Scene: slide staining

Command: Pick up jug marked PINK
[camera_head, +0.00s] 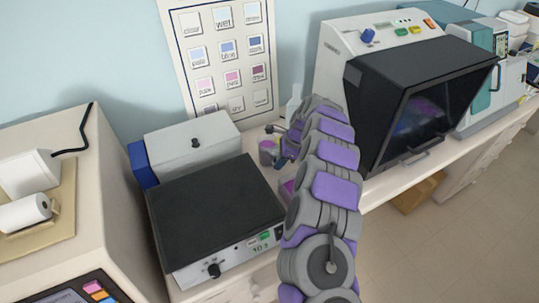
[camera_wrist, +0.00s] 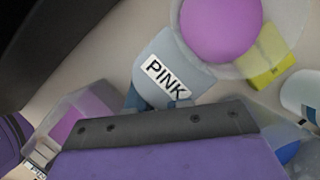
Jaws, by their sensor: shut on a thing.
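The jug marked PINK shows in the wrist view with its black-on-white label (camera_wrist: 165,78) on a grey-blue plate and a clear round vessel (camera_wrist: 220,25) of pink-purple liquid beyond it. My gripper (camera_wrist: 158,102) is shut on this jug at the plate's near edge; the fingertips are partly hidden by my purple wrist housing. In the head view, my gripper (camera_head: 280,140) is at the back of the bench, beside a small vessel with pink contents (camera_head: 267,153). I cannot tell whether the jug is off the bench.
Another clear vessel with purple contents (camera_wrist: 68,125) stands at left in the wrist view, its label cut off. A yellow piece (camera_wrist: 270,58) touches or overlaps the jug's edge. A black-topped hot plate (camera_head: 215,215) is left of my arm; a dark-hooded machine (camera_head: 420,95) is right.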

